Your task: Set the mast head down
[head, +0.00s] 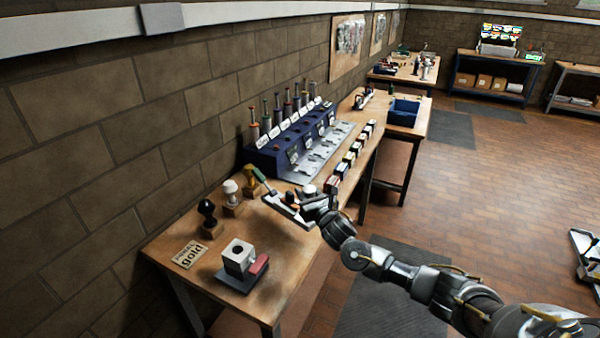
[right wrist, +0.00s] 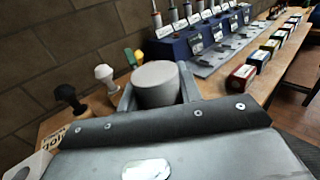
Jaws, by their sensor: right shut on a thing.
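My right gripper (head: 296,205) is over the near workbench, in front of the blue rack. It is shut on a grey round-topped piece, which I take to be the mast head (right wrist: 158,82); in the right wrist view it sits between the two fingers. In the head view the held piece is small and mixed with the gripper, so its lower part and its height above the bench are unclear. A white block with a round dark hole (head: 239,254) stands on a dark base with a red part, near the bench's front end. My left gripper is out of view.
A card (head: 189,254) lies near the left end. A blue rack (head: 285,140) and several small boxes (head: 335,175) fill the bench beyond. Bare wood shows right of the white block.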

